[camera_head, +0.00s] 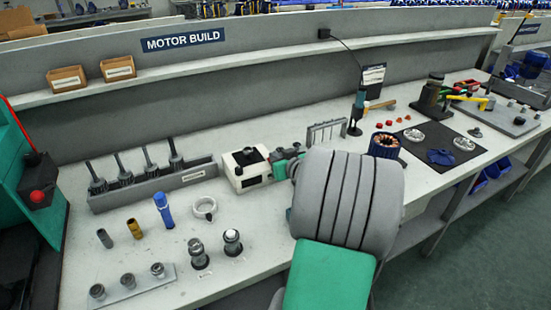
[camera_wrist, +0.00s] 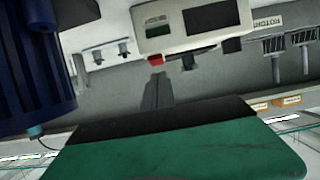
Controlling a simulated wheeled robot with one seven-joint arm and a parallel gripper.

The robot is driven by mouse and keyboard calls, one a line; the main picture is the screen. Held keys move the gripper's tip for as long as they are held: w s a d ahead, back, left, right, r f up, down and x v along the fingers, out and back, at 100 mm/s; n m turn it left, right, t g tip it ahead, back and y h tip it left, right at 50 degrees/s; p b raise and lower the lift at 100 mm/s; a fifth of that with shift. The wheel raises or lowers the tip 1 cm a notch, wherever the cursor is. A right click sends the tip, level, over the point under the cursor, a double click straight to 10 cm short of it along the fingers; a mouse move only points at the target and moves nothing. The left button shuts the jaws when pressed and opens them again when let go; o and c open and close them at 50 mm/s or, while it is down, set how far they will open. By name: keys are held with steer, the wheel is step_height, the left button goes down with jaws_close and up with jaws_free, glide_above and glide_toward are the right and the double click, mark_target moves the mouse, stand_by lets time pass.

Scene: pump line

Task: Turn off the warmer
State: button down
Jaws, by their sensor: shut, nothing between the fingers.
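The warmer (camera_head: 244,168) is a small white box with a black top, standing on the bench near the middle in the head view. In the wrist view the warmer (camera_wrist: 222,30) appears upside down, with dark display panels and a red switch (camera_wrist: 156,60) at its edge. My gripper (camera_head: 287,164) is close by the warmer's right side in the head view, partly hidden by my arm. In the wrist view my gripper (camera_wrist: 157,77) is shut and empty, its dark fingers pointing at the red switch. I cannot tell whether they touch it.
A grey rack with several upright shafts (camera_head: 150,187) stands left of the warmer.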

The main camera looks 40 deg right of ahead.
step_height(320, 180, up, 5)
steer(key=s+p, duration=0.1)
steer(key=p, duration=0.1)
steer(key=s+a+b, duration=0.1)
steer(key=s+a, duration=0.1)
steer(key=s, duration=0.7)
steer(key=shift+s+a+f+b, duration=0.2)
steer(key=shift+s+f+b, duration=0.05)
steer(key=shift+b, duration=0.1)
steer(key=a+f+n+g+y+p, duration=0.1)
steer(key=a+n+g+y+p, duration=0.45)
steer(key=a, duration=1.85)
steer(key=s+a+r+m+g+h+p, duration=0.1)
steer(key=s+a+m+g+h+p, duration=0.1)
steer(key=s+a+g, duration=0.3)
steer(key=shift+s+a+r+m, duration=0.35)
steer(key=shift+s+a+m, duration=0.15)
steer(key=shift+s, duration=0.55)
